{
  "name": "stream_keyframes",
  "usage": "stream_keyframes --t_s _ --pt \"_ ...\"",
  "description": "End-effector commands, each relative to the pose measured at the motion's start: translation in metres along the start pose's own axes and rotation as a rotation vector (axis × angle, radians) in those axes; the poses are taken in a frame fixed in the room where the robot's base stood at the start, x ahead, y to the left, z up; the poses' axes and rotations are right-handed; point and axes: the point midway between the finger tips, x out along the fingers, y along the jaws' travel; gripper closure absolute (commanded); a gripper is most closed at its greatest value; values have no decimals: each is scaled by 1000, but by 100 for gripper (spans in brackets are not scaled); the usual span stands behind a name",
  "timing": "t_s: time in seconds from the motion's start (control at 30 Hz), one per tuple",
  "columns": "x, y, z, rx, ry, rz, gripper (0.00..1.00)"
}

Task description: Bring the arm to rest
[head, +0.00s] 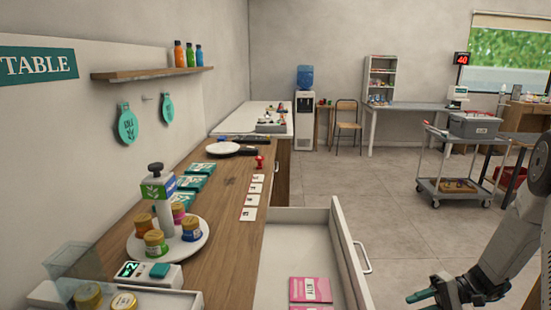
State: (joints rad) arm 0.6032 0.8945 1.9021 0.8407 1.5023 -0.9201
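My gripper (424,298) is at the bottom right of the head view, at the end of my grey arm (515,235). Its green-tipped fingers point left, toward the open drawer, and are partly cut off by the lower picture edge. I see nothing held between them, but the gap between the fingers is not clear. The gripper is to the right of the drawer front and apart from it.
An open white drawer (340,245) holds pink packets (311,290). The wooden counter (228,195) bears a round white stand (195,244) with jars, green boxes (196,183) and cards. A grey trolley (455,188) stands beyond. The floor (400,235) between is clear.

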Motion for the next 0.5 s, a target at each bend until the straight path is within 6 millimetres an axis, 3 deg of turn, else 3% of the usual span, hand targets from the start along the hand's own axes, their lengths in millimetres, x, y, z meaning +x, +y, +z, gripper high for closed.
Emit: stream_keyframes --t_s 0.27,0.5 --pt "3 -28 45 143 -66 184 68" --pt "7 -73 99 222 -84 434 68"
